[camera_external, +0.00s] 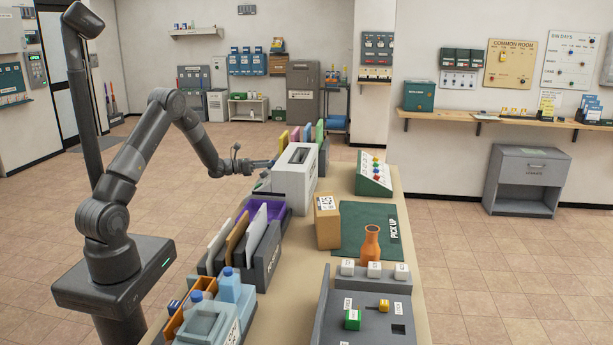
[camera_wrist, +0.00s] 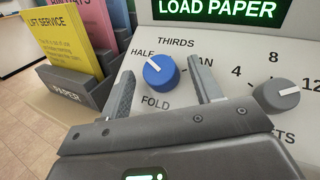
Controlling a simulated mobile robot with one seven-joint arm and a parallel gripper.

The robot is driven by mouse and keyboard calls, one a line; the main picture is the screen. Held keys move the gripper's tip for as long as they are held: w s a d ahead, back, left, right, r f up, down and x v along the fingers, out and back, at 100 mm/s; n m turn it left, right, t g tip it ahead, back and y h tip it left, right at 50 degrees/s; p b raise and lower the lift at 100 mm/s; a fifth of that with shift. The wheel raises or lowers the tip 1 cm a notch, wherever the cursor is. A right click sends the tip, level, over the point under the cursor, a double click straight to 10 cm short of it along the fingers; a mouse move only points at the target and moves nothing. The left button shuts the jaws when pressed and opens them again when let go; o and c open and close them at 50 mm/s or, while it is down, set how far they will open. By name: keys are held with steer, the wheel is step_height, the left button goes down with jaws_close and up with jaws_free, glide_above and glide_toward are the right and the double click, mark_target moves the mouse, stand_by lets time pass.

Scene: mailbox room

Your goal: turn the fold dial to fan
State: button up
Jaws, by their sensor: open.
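The fold dial (camera_wrist: 160,71) is a round blue knob with a white pointer line, above the word FOLD on the pale machine face in the wrist view. Its pointer aims up and left, towards HALF. THIRDS is printed above it, and the label to its right is partly covered, with AN showing. My gripper (camera_wrist: 160,80) is open, one finger on each side of the dial; I cannot tell if either touches it. In the external view the white machine (camera_external: 294,181) stands on the counter, my gripper (camera_external: 262,164) at its left side; the dial is hidden there.
A grey knob (camera_wrist: 277,95) with numbers around it sits to the right of the dial. Above is a lit LOAD PAPER display (camera_wrist: 222,10). A paper rack (camera_wrist: 75,88) with coloured sheets stands at left. Dividers (camera_external: 245,240) stand nearer on the counter.

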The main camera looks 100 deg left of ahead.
steer(key=c, duration=1)
steer(key=shift+s+a+m+h, duration=0.1)
steer(key=shift+m+h, duration=0.2)
steer(key=shift+m, duration=0.1)
steer(key=m+h, duration=0.1)
steer(key=m+t+h, duration=0.2)
steer(key=shift+s+a+f+m+h, duration=0.1)
steer(key=shift+a+m+h, duration=0.2)
steer(key=shift+m, duration=0.1)
steer(key=m+h, duration=0.5)
steer(key=shift+a, duration=0.3)
steer(key=m+h, duration=0.2)
steer(key=m+g+h, duration=0.1)
steer(key=m, duration=0.1)
steer(key=m+g+h, duration=0.1)
steer(key=m+h, duration=0.1)
steer(key=shift+a+h, duration=0.3)
steer(key=shift+w+a+m+g+h, duration=0.1)
steer(key=shift+m+g+h, duration=0.55)
steer(key=shift+m, duration=0.35)
steer(key=shift+w+a+m+g+h, duration=0.1)
steer(key=shift+m+g+h, duration=0.45)
steer(key=shift+m+h, duration=0.35)
steer(key=shift+r+m+g, duration=0.2)
steer(key=shift+m+g, duration=0.4)
steer(key=shift+m, duration=0.1)
